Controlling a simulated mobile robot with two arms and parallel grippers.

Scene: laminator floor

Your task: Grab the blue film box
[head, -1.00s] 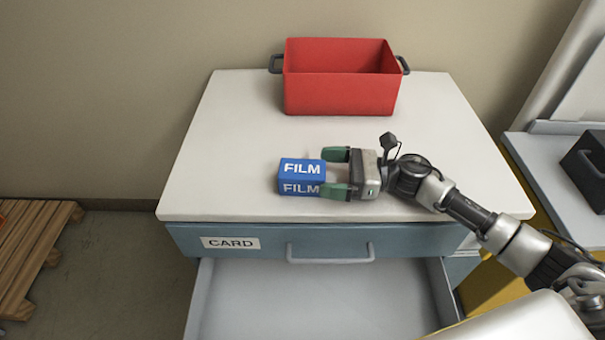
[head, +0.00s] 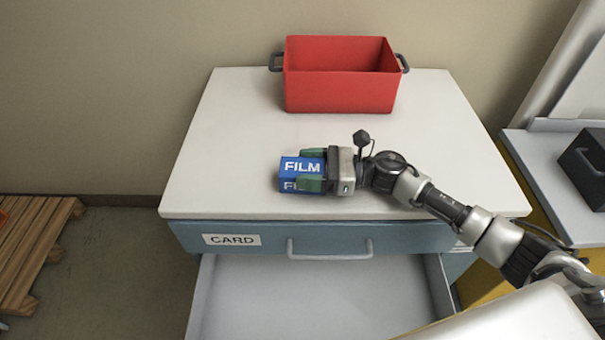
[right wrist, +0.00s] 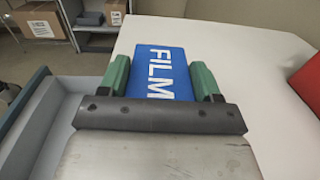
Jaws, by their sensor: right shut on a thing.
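The blue film box (head: 290,166), marked FILM in white, sits on the white cabinet top near its front edge. My right gripper (head: 312,170) reaches in from the right with its green fingers on either side of the box, and is shut on it. In the right wrist view the blue film box (right wrist: 163,68) lies between the two green fingers of the right gripper (right wrist: 163,80). The near finger hides part of the box's front face in the head view. My left gripper is not in view.
A red bin (head: 340,92) with grey handles stands at the back of the cabinet top (head: 230,130). Below the front edge, the drawer labelled CARD (head: 320,290) is pulled open and looks empty. A wooden pallet (head: 35,245) lies on the floor at left. A dark box (head: 588,170) is at right.

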